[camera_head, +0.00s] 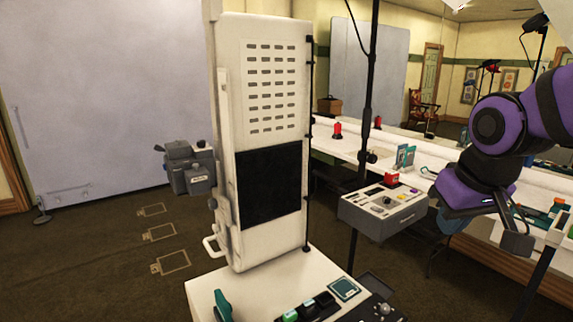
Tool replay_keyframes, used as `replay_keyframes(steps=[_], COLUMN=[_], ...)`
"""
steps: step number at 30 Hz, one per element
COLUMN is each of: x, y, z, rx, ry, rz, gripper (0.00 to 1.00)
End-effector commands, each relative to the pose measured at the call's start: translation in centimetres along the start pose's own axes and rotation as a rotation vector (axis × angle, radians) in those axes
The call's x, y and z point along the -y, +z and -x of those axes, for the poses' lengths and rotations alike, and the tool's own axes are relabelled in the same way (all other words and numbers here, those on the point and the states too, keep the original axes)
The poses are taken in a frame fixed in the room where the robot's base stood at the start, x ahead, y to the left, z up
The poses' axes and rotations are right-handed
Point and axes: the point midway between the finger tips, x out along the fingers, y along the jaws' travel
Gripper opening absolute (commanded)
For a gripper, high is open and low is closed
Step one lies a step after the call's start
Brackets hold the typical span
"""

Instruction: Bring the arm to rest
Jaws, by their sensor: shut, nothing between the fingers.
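My purple and black arm (488,122) reaches in from the right edge, bent, with its wrist angled downward. My gripper (517,242) hangs below the wrist at the right, in front of the long white counter. It is shut and holds nothing. It appears apart from the things around it, though its fingers are small and partly hidden in this view.
A grey control box (385,212) on a stand is left of my wrist. A tall white panel cabinet (270,130) stands mid-view behind a white console (240,275). A dark pole (369,95) rises between them. Open floor (90,270) lies left.

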Motion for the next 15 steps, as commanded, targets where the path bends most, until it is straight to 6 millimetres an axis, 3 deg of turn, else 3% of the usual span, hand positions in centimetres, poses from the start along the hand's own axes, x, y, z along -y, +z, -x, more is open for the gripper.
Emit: replay_keyframes(steps=[6,15], x=[-1.8,-2.7], y=[4.0,8.2], z=[4.7,7.8], rx=[-0.064,-0.112], ry=[0.016,0.032], rz=[-0.072,-0.132], gripper=[0.00,0.00])
